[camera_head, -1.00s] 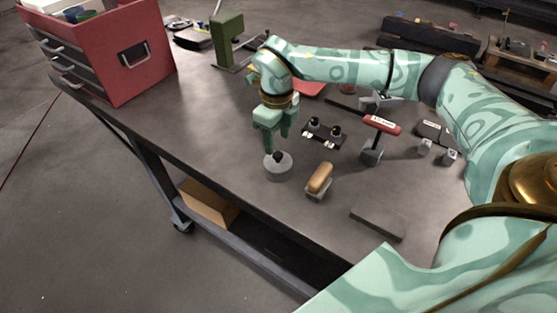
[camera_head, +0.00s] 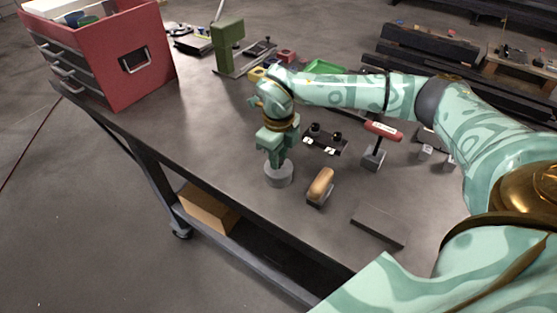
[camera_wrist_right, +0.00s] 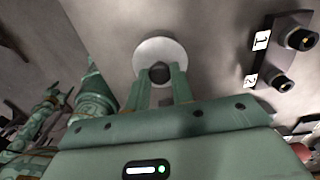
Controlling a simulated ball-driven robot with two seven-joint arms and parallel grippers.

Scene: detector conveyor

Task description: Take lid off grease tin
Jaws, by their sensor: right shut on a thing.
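The grease tin (camera_head: 278,178) is a small grey round tin standing upright on the table. Its pale round lid (camera_wrist_right: 150,52) with a dark knob (camera_wrist_right: 160,72) at the centre shows in the right wrist view. My right gripper (camera_head: 277,158) points down over the tin and is shut on the knob; in the wrist view its fingers (camera_wrist_right: 160,80) sit on either side of it. The lid appears to be on the tin. In the head view the fingers hide the knob. My left gripper is not in the head view.
A tan-handled brush-like tool (camera_head: 320,186) lies just right of the tin. A numbered black fixture (camera_head: 325,140) and a red-handled tool (camera_head: 383,131) stand behind. A flat dark block (camera_head: 378,226) is at front right. A red drawer chest (camera_head: 110,60) stands far left.

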